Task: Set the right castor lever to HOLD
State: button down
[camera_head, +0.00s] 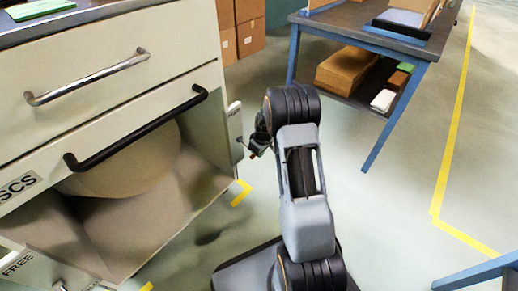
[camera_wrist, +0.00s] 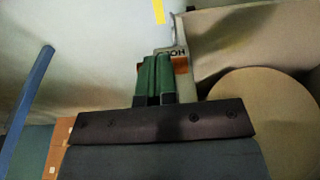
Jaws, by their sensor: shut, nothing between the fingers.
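My gripper (camera_wrist: 154,60) shows in the wrist view as two green fingers pressed together, with nothing between them. Its tips are at a small plate with a HOLD label (camera_wrist: 177,52), which appears upside down and partly covered by the fingers. An orange-brown piece (camera_wrist: 181,65) shows just right of the fingers; I cannot tell whether it is the lever or whether the fingers touch it. In the head view my gripper (camera_head: 254,148) is low beside the right front edge of the white cabinet (camera_head: 110,105). The right castor lever and its setting cannot be made out there.
A FREE label (camera_head: 17,264) shows at lower left. A blue-legged table (camera_head: 372,48) and cardboard boxes (camera_head: 250,37) stand behind. The floor to the right of my arm is clear.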

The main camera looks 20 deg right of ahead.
notch_tip(320, 180, down, 3)
jog(key=shift+w+f+b, duration=0.1)
jog(key=shift+w+b, duration=0.05)
jog(key=shift+b, duration=0.4)
jog(key=shift+a+f, duration=0.1)
jog(key=shift+f, duration=0.1)
dwell(0.3)
jog(key=s+d+r+p, duration=0.5)
jog(key=s+r, duration=0.2)
jog(key=s, duration=0.3)
jog(key=shift+s+r, duration=0.15)
jog(key=shift+s, duration=0.15)
dwell(0.4)
